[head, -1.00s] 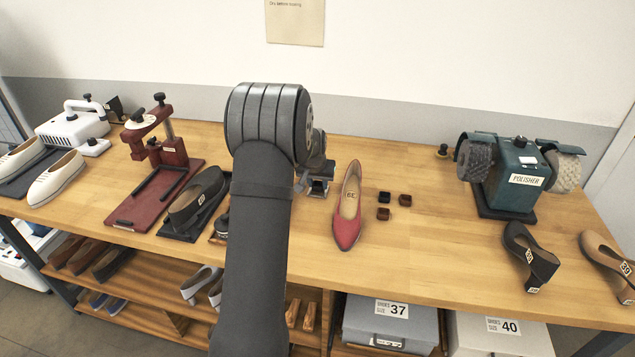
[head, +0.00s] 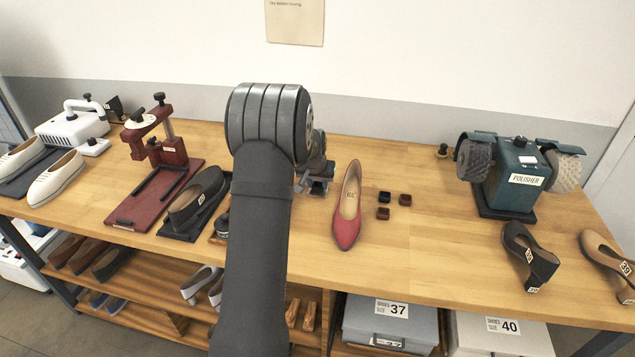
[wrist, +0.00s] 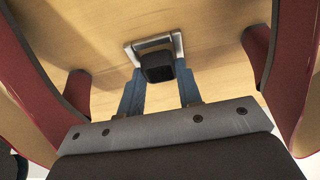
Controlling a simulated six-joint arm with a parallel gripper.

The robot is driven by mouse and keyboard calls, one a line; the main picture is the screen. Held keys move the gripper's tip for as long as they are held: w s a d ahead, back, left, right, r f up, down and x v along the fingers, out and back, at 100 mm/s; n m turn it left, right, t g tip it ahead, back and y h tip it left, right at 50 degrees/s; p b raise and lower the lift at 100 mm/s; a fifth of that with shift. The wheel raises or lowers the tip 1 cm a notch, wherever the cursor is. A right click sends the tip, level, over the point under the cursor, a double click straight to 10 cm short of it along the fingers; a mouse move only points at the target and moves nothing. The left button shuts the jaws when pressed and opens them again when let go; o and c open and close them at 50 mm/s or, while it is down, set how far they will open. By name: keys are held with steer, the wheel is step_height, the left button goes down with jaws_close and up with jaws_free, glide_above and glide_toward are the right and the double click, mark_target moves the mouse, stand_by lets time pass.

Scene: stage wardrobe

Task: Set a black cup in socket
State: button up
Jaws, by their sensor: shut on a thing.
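In the wrist view, my gripper (wrist: 156,72) is shut on a small black cup (wrist: 158,68), which sits between the two blue fingers. A grey metal square edge (wrist: 152,43) shows around the cup's far side; I cannot tell whether it is a socket or part of the fingertips. In the head view, my gripper (head: 318,186) is low over the bench, left of the red shoe, and my arm hides much of it. Another small black piece (head: 384,197) lies right of the red shoe. No socket can be made out for certain.
The red shoe (head: 346,212) lies close to my gripper on the wooden bench (head: 440,250). Two brown pieces (head: 405,200) lie beside the black one. A dark shoe (head: 197,198) and red press (head: 165,150) are left; the polisher (head: 515,178) is right.

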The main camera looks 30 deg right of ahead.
steer(key=shift+f, duration=0.25)
steer(key=o, duration=1)
steer(key=shift+r, duration=3.55)
steer(key=shift+f, duration=3.5)
